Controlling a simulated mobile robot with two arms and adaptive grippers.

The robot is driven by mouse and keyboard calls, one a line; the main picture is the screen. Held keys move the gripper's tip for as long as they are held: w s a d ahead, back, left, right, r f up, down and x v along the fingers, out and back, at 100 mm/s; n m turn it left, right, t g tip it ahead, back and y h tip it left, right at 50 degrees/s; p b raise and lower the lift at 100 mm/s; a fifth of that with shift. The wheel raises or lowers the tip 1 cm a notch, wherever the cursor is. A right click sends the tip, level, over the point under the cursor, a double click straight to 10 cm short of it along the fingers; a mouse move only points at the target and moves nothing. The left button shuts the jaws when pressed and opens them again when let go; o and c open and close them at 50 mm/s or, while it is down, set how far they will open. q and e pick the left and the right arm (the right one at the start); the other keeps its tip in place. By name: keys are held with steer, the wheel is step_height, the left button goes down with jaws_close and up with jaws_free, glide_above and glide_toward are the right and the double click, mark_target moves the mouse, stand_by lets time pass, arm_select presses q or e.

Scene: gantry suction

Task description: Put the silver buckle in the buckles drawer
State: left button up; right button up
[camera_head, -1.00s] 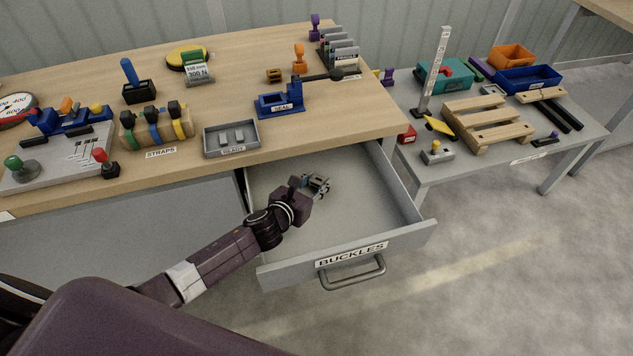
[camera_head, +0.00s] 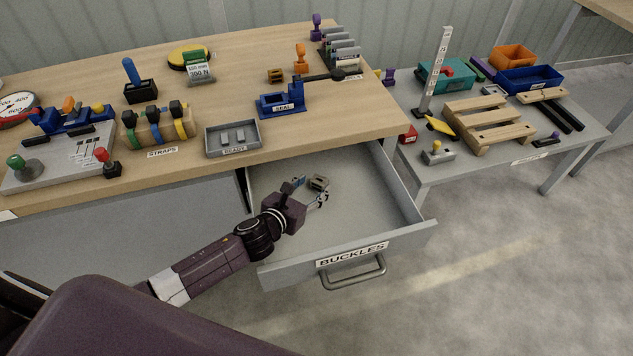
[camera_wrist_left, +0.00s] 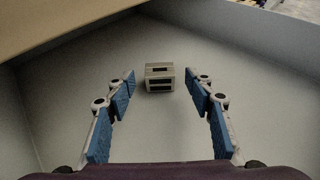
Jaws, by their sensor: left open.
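The buckles drawer (camera_head: 385,212) is pulled out under the workbench, with a BUCKLES label on its front. The silver buckle (camera_head: 319,182) lies inside it on the drawer floor. It also shows in the left wrist view (camera_wrist_left: 160,77) as a small block with dark slots, just beyond the fingertips. My left gripper (camera_head: 311,190) is inside the drawer beside the buckle. Its blue-padded fingers (camera_wrist_left: 160,85) are spread wide with nothing between them, and they do not touch the buckle. My right gripper is not in view.
The drawer walls surround my left gripper, and the bench edge overhangs the drawer's back. A side table (camera_head: 470,155) stands to the right.

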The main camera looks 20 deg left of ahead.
arm_select(q)
steer(key=shift+v, duration=1.95)
steer(key=shift+w+r, duration=0.1)
steer(key=shift+r, duration=0.05)
